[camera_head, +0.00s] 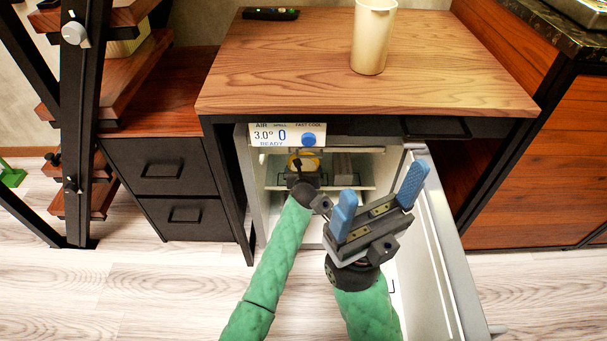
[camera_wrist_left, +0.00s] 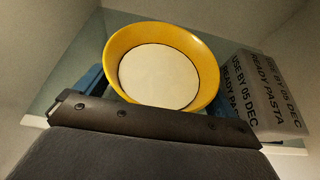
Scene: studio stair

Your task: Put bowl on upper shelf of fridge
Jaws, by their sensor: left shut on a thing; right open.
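The fridge (camera_head: 262,200) stands open under the wooden counter, with its door (camera_head: 440,250) swung out to the right. My left gripper (camera_head: 304,165) reaches inside it at the height of a shelf (camera_head: 340,187). It is shut on the yellow bowl (camera_head: 312,159), which is mostly hidden behind the gripper in the head view. In the left wrist view the bowl (camera_wrist_left: 206,58) shows a yellow rim and a pale inside, between the blue fingers. I cannot tell whether it touches the shelf. My right gripper (camera_head: 379,203) is open and empty in front of the fridge.
A grey package marked ready pasta (camera_wrist_left: 265,95) stands close to the bowl's right, and also shows in the head view (camera_head: 343,167). A cream cup (camera_head: 372,38) and a dark remote (camera_head: 270,14) are on the counter. Drawers (camera_head: 165,165) stand left of the fridge.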

